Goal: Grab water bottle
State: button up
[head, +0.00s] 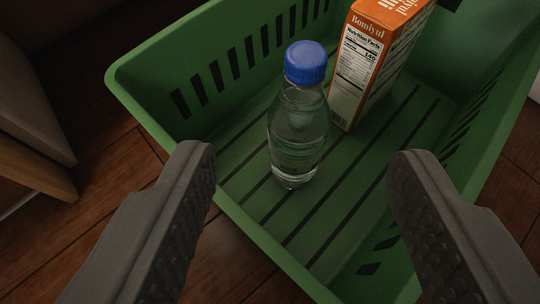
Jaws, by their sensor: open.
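A clear plastic water bottle (297,130) with a blue cap stands upright inside a green slotted basket (150,82). My gripper (302,165) is open, with one dark finger on each side of the picture. The bottle shows between the two fingers, further off than their tips. The fingers do not appear to touch it, and nothing is between them at the tips.
An orange and white carton (377,60) stands in the basket just behind and right of the bottle. The basket's walls rise around both. Wooden floor (105,165) surrounds the basket, and pale furniture (30,120) stands at the left edge.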

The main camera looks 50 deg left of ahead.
jog(key=b, duration=0.2)
send_near(306, 70)
jog(key=x, duration=0.4)
jog(key=shift+s+a, duration=0.1)
jog(key=shift+a, duration=0.1)
jog(key=shift+d+b+x, duration=0.2)
jog(key=shift+b+x, duration=0.9)
jog(key=shift+x, duration=1.55)
grip_shut()
